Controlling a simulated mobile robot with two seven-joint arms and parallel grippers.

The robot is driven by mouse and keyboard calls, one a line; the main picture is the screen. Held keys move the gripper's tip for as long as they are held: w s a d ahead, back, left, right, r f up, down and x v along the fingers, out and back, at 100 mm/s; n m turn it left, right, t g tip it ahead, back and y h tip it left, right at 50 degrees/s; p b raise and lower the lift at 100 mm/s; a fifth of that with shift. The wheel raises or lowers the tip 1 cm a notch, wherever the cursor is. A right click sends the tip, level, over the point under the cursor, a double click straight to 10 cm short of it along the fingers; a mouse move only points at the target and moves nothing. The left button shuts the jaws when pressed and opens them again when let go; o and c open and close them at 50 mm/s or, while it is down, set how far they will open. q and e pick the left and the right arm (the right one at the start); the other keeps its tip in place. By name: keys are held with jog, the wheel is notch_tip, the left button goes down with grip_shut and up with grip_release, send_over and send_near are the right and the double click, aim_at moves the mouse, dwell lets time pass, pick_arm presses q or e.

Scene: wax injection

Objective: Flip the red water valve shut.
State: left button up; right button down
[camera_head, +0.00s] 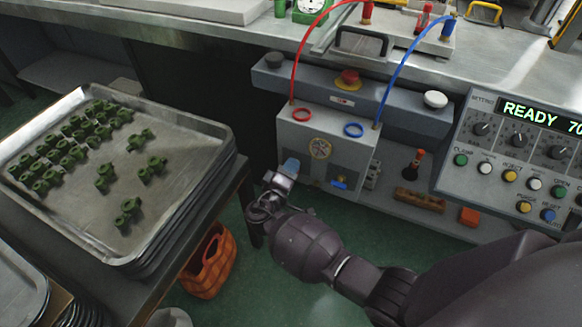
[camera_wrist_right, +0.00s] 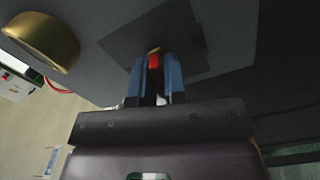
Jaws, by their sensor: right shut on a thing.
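My right gripper (camera_head: 290,168) is at the lower left of the front of the grey box (camera_head: 325,142) with the red and blue hoses. In the right wrist view, the red water valve (camera_wrist_right: 154,63) shows as a small red lever with a brassy tip. It is between the two blue fingers of my right gripper (camera_wrist_right: 155,75), which are shut on it. In the head view the gripper hides the red valve. A blue valve (camera_head: 339,183) sits to its right on the same face. My left gripper is not in view.
A brass round fitting (camera_head: 320,148) is on the box above the valves; it looms close at upper left in the wrist view (camera_wrist_right: 42,38). A metal tray (camera_head: 70,205) of green parts stands left. A control panel (camera_head: 510,150) is at right. An orange basket (camera_head: 208,262) is on the floor.

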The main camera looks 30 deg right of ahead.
jog(key=shift+n, duration=1.6)
jog(key=shift+f, duration=0.1)
jog(key=c, duration=1.2)
grip_release()
jog(key=shift+a, duration=0.1)
jog(key=p+v, duration=0.1)
jog(key=v, duration=0.9)
jog(key=shift+s+a, duration=0.25)
jog(key=shift+s, duration=0.05)
